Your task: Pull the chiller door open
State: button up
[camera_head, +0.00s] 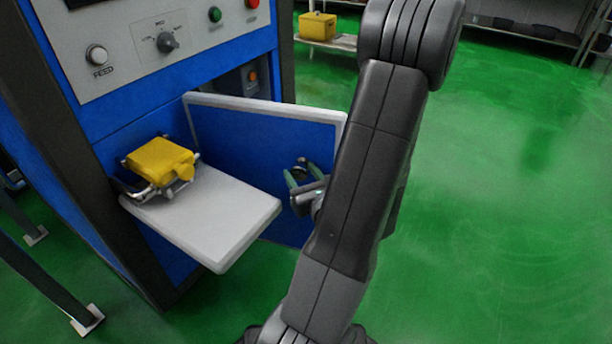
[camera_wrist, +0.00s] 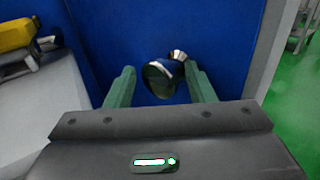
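The chiller door (camera_head: 250,132) is a blue panel with a pale rim. It stands out at an angle from the front of the blue machine, and the wrist view shows its blue face (camera_wrist: 215,35) close up. A dark, shiny round handle (camera_wrist: 160,78) sticks out from this face. My gripper (camera_head: 306,186) is at the door's face by the handle. In the wrist view its two green fingers (camera_wrist: 158,84) are apart, with the handle showing between them. I cannot tell whether they touch it. My arm hides the door's outer lower part.
A pale shelf (camera_head: 215,215) juts from the machine left of the door, with a yellow object (camera_head: 160,160) in a metal holder at its inner end. A control panel (camera_head: 155,35) is above. Green floor is open on the right. A yellow box (camera_head: 317,26) sits on a rear rack.

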jog(key=shift+o, duration=0.2)
jog(key=shift+s+a+r+y, duration=0.1)
jog(key=shift+s+a+y, duration=0.1)
jog(key=shift+a+y, duration=0.3)
jog(key=o, duration=1)
jog(key=shift+a, duration=0.1)
jog(key=shift+o, duration=1.3)
jog(key=shift+w+a+n, duration=0.1)
jog(key=shift+a+n, duration=0.2)
jog(key=shift+a, duration=0.05)
jog(key=shift+d, duration=0.1)
jog(key=shift+s+d, duration=0.3)
jog(key=shift+s, duration=0.35)
jog(key=shift+c, duration=0.9)
jog(key=p+v, duration=0.1)
jog(key=v, duration=1.1)
jog(key=shift+d+h, duration=0.15)
jog(key=shift+h, duration=0.15)
jog(key=x, duration=0.7)
jog(key=shift+w+a+b, duration=0.2)
jog(key=shift+a+b, duration=0.05)
jog(key=shift+b, duration=0.05)
jog(key=shift+a, duration=0.1)
